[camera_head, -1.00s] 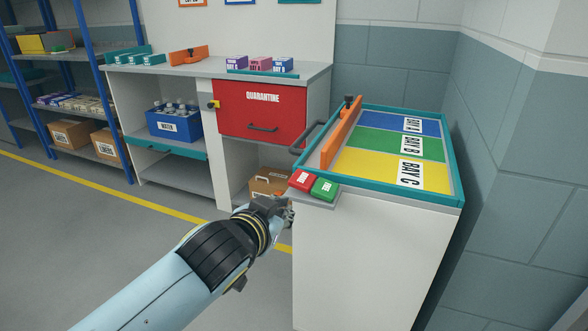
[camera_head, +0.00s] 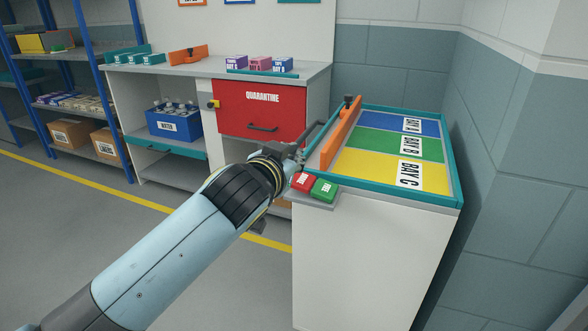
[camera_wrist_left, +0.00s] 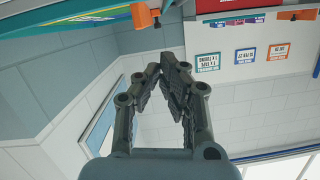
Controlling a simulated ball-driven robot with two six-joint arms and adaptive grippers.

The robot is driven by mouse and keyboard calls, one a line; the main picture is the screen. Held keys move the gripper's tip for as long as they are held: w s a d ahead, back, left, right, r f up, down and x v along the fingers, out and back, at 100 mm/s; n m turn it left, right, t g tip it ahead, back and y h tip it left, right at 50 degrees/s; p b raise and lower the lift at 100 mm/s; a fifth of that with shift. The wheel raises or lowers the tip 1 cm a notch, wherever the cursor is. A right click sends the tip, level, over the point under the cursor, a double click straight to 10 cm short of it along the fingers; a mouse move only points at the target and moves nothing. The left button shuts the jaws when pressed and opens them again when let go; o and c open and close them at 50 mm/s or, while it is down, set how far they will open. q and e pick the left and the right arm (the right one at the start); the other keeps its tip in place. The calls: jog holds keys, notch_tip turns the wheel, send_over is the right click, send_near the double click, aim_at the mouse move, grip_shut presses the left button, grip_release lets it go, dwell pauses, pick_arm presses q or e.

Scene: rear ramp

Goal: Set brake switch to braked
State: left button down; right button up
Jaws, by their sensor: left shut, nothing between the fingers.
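The switch is a red half (camera_head: 302,181) and a green half (camera_head: 325,189) on a small grey ledge at the near left corner of the bay cart (camera_head: 375,195). Their small labels are too small to read. Contact with the handle cannot be told. In the left wrist view, the gripper's fingers (camera_wrist_left: 165,68) come together with nothing between them. The switch does not show in that view. My right gripper is not in view.
The cart top has blue, green and yellow bays behind an orange gate (camera_head: 341,132); the gate also shows in the left wrist view (camera_wrist_left: 145,15). A red quarantine drawer (camera_head: 262,103) is in the bench behind. A wall (camera_head: 520,190) stands close on the right. Open floor lies at left.

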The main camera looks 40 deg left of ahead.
aim_at(294, 182)
pick_arm(q)
jog(key=x, duration=0.4)
jog(key=f, duration=0.1)
jog(key=f+b, duration=0.1)
jog(key=shift+s+a+f, duration=0.1)
jog(key=shift+a+f, duration=0.15)
jog(key=shift+f, duration=0.1)
jog(key=shift+a+f, duration=0.1)
jog(key=shift+f, duration=0.5)
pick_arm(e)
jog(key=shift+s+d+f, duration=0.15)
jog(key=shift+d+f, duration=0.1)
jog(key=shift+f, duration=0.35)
pick_arm(q)
jog(key=a+f+n+b, duration=0.1)
jog(key=a+f+n+h+b, duration=0.1)
jog(key=n, duration=0.1)
jog(key=shift+s+f+b, duration=0.15)
jog(key=shift+s+b, duration=0.15)
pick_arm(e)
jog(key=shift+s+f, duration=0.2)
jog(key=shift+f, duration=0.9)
